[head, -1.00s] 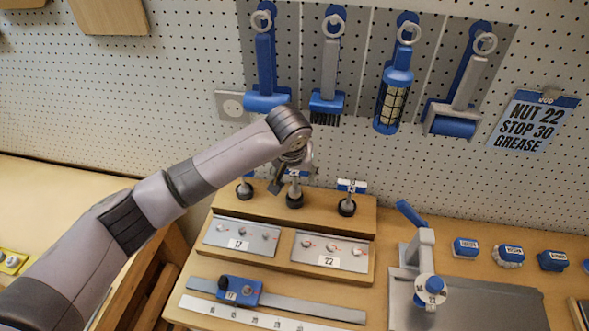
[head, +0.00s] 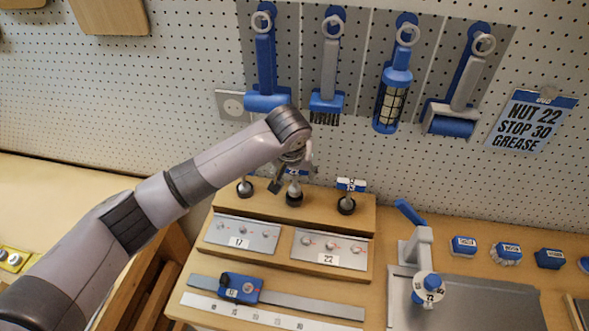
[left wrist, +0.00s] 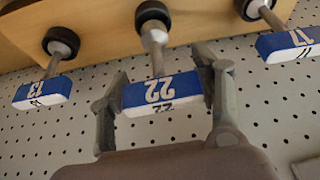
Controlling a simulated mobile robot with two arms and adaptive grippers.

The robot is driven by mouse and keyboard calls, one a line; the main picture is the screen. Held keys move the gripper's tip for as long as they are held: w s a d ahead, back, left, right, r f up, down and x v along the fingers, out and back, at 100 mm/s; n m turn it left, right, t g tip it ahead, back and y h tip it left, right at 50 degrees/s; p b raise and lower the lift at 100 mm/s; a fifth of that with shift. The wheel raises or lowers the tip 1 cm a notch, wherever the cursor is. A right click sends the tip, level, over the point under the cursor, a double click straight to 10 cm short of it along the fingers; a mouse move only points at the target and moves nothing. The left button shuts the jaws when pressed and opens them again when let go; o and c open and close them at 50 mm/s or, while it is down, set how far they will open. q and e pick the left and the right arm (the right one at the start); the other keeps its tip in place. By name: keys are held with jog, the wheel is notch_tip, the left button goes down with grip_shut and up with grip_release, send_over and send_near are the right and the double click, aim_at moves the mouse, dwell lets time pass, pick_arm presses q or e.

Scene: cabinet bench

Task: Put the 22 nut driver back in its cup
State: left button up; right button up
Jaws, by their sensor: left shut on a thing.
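The 22 nut driver (head: 293,172) has a blue and white handle block marked 22 and a grey metal shaft. My left gripper (head: 291,177) is shut on its handle, and in the left wrist view a finger of the gripper (left wrist: 160,95) is on each side of the block (left wrist: 160,92). The shaft points down at the middle black cup (head: 294,199) on the wooden stand, which also shows in the left wrist view (left wrist: 152,13). The shaft's end meets the cup's mouth; I cannot tell how deep it sits. My right gripper is out of view.
The 13 driver (head: 350,186) and the 17 driver (left wrist: 288,42) stand in the cups on either side, close to my fingers. The pegboard with hanging tools rises behind. Labelled plates (head: 330,249) and a sliding gauge (head: 240,288) lie in front.

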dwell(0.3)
pick_arm(q)
jog(key=shift+p, duration=0.55)
dwell(0.3)
jog(key=shift+f+b, duration=0.5)
jog(key=shift+f, duration=0.9)
dwell(0.5)
jog(key=o, duration=1.5)
jog(key=shift+c, duration=0.2)
jog(key=v, duration=1.2)
